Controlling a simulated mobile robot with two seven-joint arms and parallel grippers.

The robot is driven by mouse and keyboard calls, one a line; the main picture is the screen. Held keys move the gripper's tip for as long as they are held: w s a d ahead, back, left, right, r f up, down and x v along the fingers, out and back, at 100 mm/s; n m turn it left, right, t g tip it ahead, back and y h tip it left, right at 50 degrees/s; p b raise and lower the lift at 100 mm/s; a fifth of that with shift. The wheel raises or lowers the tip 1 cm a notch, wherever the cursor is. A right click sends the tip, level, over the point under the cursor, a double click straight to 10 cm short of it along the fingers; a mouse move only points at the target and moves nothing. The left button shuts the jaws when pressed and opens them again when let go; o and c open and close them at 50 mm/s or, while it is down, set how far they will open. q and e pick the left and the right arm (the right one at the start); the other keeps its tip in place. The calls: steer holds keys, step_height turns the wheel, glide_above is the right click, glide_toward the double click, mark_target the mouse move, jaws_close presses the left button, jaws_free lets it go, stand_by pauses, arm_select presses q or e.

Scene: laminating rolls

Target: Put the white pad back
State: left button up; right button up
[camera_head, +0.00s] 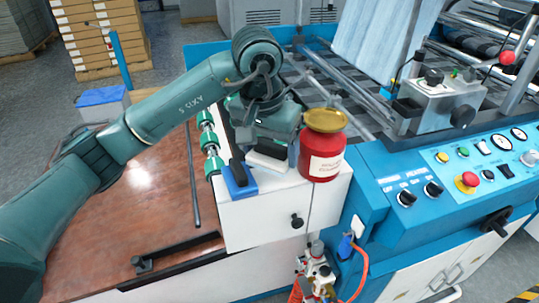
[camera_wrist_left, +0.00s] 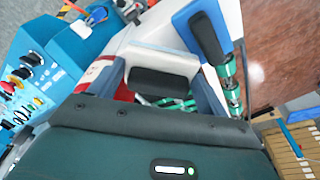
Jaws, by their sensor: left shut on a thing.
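The white pad (camera_head: 268,161) is at my left gripper (camera_head: 270,150), above or on the white cabinet top; I cannot tell if it touches. In the left wrist view the white pad (camera_wrist_left: 165,60), with a black grip (camera_wrist_left: 164,84), is between the two fingers of my left gripper (camera_wrist_left: 160,72), which is shut on it. A blue pad with a black handle (camera_head: 240,181) lies just left of it on the cabinet top; this blue pad also shows in the wrist view (camera_wrist_left: 188,22). My right gripper is in neither view.
A red jar with a yellow lid (camera_head: 321,150) stands close right of my left gripper. Green-and-metal rollers (camera_head: 209,142) line the cabinet's left edge, beside a brown table (camera_head: 120,200). A blue control panel (camera_head: 440,185) is at the right. The cabinet top (camera_head: 285,182) has little free room.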

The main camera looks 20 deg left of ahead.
arm_select(q)
step_height(320, 180, down, 2)
steer(key=shift+f, duration=0.15)
steer(key=shift+f, duration=0.15)
steer(key=o, duration=1)
